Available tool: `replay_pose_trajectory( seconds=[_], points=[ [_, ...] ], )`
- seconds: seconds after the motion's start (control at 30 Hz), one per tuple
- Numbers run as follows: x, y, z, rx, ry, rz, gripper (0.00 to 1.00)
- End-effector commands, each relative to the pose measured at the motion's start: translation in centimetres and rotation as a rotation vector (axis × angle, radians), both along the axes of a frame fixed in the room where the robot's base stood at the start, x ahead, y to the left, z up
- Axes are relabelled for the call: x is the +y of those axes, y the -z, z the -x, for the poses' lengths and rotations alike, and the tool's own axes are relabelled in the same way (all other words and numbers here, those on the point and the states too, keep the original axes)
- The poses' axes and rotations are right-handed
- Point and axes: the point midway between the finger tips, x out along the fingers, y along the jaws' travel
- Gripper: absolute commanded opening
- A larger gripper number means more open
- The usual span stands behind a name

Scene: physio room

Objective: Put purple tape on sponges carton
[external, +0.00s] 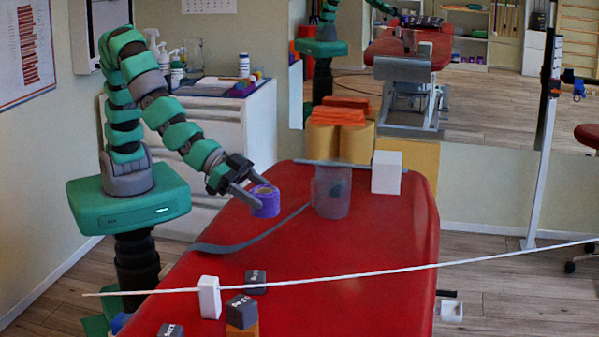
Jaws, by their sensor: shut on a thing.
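The purple tape (265,203) is a short roll with a hollow top. My gripper (257,193) is shut on it at the left side of the red treatment table (340,270). Whether the roll touches the table or hangs just above it I cannot tell. A plain white carton (387,172) stands at the far right of the table, and a smaller white box (209,297) stands near the front. No lettering on either is readable, so I cannot tell which is the sponges carton.
A translucent grey jar (331,192) stands between the tape and the far white carton. A grey strap (250,237) lies across the table. Dark labelled cubes (242,311) sit near the front. A thin white cord or rod (400,270) crosses the view. The table's right middle is clear.

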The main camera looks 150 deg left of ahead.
Motion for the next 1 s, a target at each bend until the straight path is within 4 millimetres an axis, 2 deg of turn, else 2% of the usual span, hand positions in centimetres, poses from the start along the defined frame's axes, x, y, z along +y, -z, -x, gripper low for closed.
replay_pose_trajectory(
  seconds=[0.13, 0.43, 0.77, 0.87, 1.0],
  points=[
    [0.0, -2.0, -0.1, -0.002, 0.000, -0.002, 0.36],
    [0.1, -4.4, 0.0, -0.003, -0.001, -0.003, 0.36],
    [6.0, -4.2, 1.7, 0.006, -0.085, 0.003, 0.36],
    [8.2, -4.2, 2.5, 0.008, -0.116, 0.004, 0.36],
    [12.2, -4.3, 4.2, 0.011, -0.175, 0.003, 0.36]
  ],
)
